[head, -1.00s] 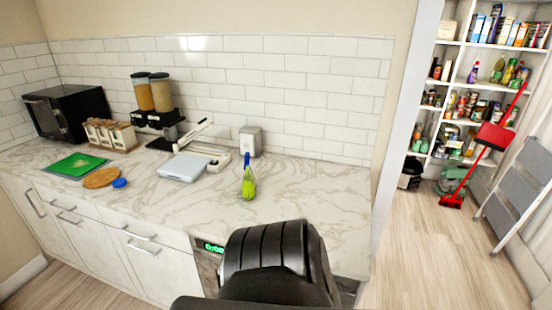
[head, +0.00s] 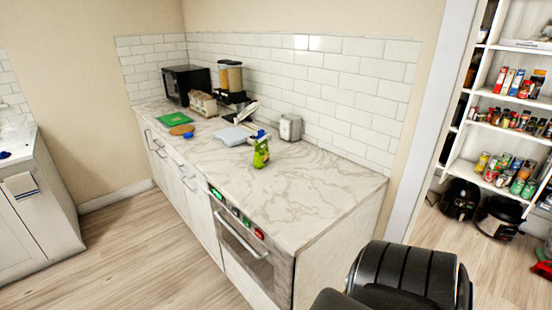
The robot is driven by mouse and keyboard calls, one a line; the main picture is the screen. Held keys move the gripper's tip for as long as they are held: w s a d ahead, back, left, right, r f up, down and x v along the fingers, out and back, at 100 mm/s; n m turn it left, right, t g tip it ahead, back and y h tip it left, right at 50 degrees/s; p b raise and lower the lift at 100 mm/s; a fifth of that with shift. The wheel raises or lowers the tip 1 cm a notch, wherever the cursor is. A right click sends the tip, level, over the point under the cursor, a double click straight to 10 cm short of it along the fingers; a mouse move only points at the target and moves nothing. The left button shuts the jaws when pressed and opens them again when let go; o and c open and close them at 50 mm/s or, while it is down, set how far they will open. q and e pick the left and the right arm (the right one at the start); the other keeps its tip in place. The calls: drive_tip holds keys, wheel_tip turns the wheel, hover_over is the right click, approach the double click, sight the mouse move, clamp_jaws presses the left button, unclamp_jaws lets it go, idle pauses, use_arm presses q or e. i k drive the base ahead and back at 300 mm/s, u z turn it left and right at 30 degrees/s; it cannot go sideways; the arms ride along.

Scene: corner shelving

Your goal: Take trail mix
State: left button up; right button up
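I cannot pick out the trail mix for sure. Corner shelving (head: 474,134) at the right holds boxes, jars and cans, too small to read. Clear dispensers with grainy contents (head: 235,77) stand at the back of the marble counter. A bright green item with a blue part (head: 261,152) stands upright on the counter; I cannot tell what it is. A black rounded part of my own body fills the bottom right. Neither gripper is in view.
The marble counter (head: 300,190) with an oven (head: 240,240) runs along the tiled wall; its near right end is clear. A white cabinet (head: 30,215) stands at the left. Black appliances (head: 460,199) sit below the shelves. The wooden floor (head: 130,250) is open at the left.

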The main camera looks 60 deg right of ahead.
sight(261, 156)
drive_tip(key=z, duration=1)
